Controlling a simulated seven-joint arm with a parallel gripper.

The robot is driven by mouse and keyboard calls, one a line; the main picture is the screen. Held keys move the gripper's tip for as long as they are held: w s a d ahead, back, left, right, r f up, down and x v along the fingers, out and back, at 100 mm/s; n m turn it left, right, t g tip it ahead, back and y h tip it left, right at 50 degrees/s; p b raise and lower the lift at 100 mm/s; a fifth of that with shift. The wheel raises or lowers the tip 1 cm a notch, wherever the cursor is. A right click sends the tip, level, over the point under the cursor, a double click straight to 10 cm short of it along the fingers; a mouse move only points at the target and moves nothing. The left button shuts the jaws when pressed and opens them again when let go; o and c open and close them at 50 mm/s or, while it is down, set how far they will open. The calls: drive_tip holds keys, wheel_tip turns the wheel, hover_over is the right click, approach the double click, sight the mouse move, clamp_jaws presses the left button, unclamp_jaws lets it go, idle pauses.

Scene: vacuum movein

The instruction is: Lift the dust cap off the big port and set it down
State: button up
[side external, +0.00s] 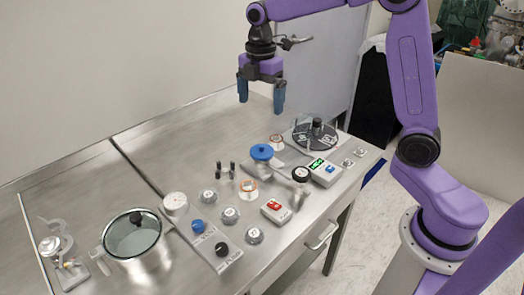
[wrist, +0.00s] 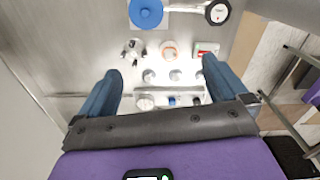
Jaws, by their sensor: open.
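A blue round cap (side external: 262,152), which looks like the dust cap, sits on a port on a metal base at the back middle of the steel bench. In the wrist view the blue cap (wrist: 146,14) is at the top edge, partly cut off. My gripper (side external: 260,106) is open and empty, high above the bench. Its fingers point down, and in the wrist view my gripper (wrist: 163,66) has nothing between its fingertips except the distant bench fittings. The cap is well below the fingers and not touched. The port under the cap is mostly hidden.
Several knobs and a glass-lidded pot (side external: 133,235) are at the front. The bench's back left is clear.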

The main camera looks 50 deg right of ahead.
drive_tip(key=w+d+n, duration=0.1)
drive_tip(key=w+d, duration=0.2)
hover_over(262, 145)
drive_tip(key=f, duration=1.2)
drive_tip(key=shift+a, duration=0.4)
drive_tip(key=shift+s+d+f, duration=0.1)
drive_tip(key=shift+d+f, duration=0.1)
drive_tip(key=shift+f, duration=1.2)
drive_tip(key=shift+d+f, duration=0.15)
drive_tip(key=shift+f, duration=1.2)
drive_tip(key=c, duration=1.1)
